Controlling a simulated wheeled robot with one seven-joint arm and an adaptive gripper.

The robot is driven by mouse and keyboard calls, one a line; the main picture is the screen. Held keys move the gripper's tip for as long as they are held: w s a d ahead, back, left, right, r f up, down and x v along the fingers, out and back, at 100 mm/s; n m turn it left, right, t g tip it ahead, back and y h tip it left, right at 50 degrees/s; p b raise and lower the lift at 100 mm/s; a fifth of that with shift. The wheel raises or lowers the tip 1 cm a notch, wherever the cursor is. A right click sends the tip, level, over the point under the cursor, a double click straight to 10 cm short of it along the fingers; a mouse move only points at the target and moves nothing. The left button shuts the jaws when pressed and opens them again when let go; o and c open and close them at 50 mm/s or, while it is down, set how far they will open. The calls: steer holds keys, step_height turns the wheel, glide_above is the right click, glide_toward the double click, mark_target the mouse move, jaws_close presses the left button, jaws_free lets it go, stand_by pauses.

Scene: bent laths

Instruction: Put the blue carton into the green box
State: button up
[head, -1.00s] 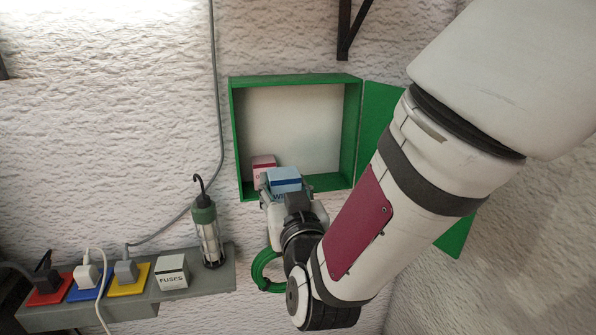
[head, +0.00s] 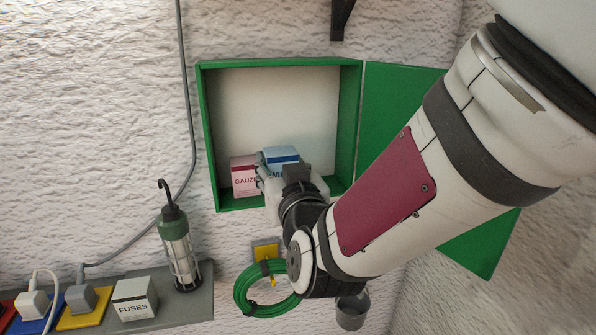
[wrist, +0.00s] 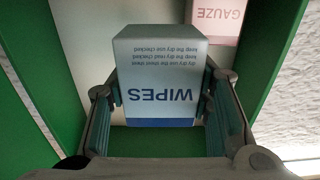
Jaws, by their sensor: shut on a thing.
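The blue carton (head: 281,154), pale blue with a darker blue band, is held by my gripper (head: 280,176). In the wrist view the carton (wrist: 160,70) reads WIPES and sits between the two fingers of my gripper (wrist: 162,105), which are shut on its sides. The green box (head: 208,135) is mounted on the wall with its door (head: 400,110) swung open to the right. The carton is at the box's opening, over its lower part. Its underside is hidden by my gripper in the head view, so I cannot tell whether it touches the box floor.
A white and red GAUZE carton (head: 243,176) stands in the box's lower left, close beside the blue carton. Below are a hung green cable coil (head: 243,290), a caged lamp (head: 178,250) and a FUSES carton (head: 134,300) on a grey shelf (head: 200,300). The box's upper part is empty.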

steer(key=w, duration=0.5)
steer(key=w+d, duration=0.1)
steer(key=w, duration=0.1)
steer(key=shift+w+d+f, duration=0.1)
steer(key=shift+w+f, duration=0.15)
steer(key=shift+w, duration=0.15)
steer(key=shift+w+f+p, duration=0.15)
steer(key=shift+f+p, duration=0.15)
steer(key=shift+f, duration=0.65)
steer(key=shift+w+f+p, duration=0.15)
steer(key=shift+f+p, duration=0.1)
steer(key=shift+f, duration=0.65)
steer(key=shift+f, duration=0.15)
steer(key=o, duration=1.1)
steer(key=shift+o, duration=0.2)
steer(key=shift+s+d+r, duration=0.1)
steer(key=shift+s+r, duration=0.1)
steer(key=shift+s, duration=0.05)
steer(key=p+v, duration=0.5)
steer(key=v, duration=0.6)
steer(key=shift+s, duration=0.25)
